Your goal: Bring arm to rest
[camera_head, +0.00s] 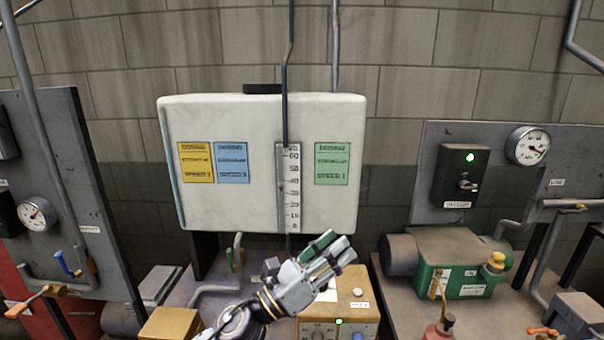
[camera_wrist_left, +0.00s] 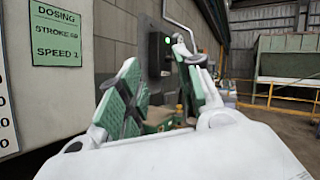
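My left gripper (camera_head: 325,259) is at the lower middle of the head view, in front of the lower edge of the white dosing panel (camera_head: 250,120). Its arm comes in from the bottom left. In the left wrist view the gripper (camera_wrist_left: 160,84) has its two green-padded fingers spread apart with nothing held between them. My right gripper and arm are not in view.
A tan box with knobs (camera_head: 350,292) sits just below and behind my gripper. A green pump (camera_head: 452,262) and a gauge board (camera_head: 530,195) stand to the right. A dark gauge panel (camera_head: 60,150) stands at the left. A brick wall (camera_head: 420,50) closes the back.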

